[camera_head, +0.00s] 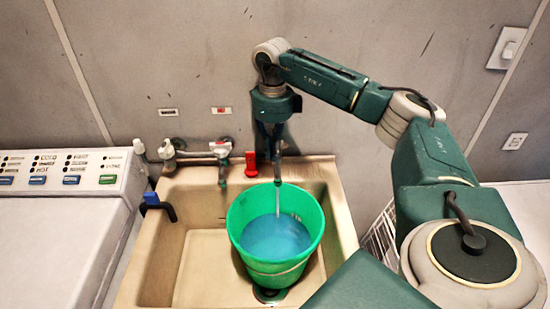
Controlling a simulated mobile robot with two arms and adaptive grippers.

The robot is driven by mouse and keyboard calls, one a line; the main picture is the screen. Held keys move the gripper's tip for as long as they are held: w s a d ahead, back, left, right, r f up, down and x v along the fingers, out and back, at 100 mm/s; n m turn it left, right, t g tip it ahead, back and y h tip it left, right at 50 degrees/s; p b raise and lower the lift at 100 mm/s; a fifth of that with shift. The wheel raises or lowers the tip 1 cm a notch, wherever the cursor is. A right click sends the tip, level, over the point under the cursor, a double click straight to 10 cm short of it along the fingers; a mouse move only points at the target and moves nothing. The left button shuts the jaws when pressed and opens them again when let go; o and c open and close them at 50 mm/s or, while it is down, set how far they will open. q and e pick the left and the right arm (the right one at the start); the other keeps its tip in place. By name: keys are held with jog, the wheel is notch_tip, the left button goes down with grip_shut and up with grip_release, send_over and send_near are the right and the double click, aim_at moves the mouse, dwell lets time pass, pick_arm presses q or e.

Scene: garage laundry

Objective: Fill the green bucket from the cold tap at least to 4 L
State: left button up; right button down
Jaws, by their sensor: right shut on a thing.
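The green bucket (308,245) stands upright in the right part of the sink. It holds bluish water (275,237), its surface below the rim. A thin stream (278,203) falls into it from a dark spout at the back. My right gripper (276,158) points down behind the bucket at the back of the sink, shut at the tap there. The gripped part is mostly hidden, so I cannot make out its shape. A red tap handle (251,165) stands just left of the gripper. No volume marks are readable on the bucket. My left gripper is out of view.
The beige sink (165,265) has free room left of the bucket. A mixer with a white handle (220,148) is on its back edge, and a blue lever (151,199) on its left edge. A white washing machine (60,245) stands left, a wire rack (382,240) right.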

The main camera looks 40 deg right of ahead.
jog(key=shift+w+d+r, duration=0.15)
jog(key=shift+w+d, duration=0.15)
jog(key=shift+w, duration=0.15)
notch_tip(320, 180, up, 6)
jog(key=p, duration=0.6)
jog(key=shift+s+a+r, duration=0.25)
jog(key=shift+s+a, duration=0.05)
jog(key=shift+s, duration=0.05)
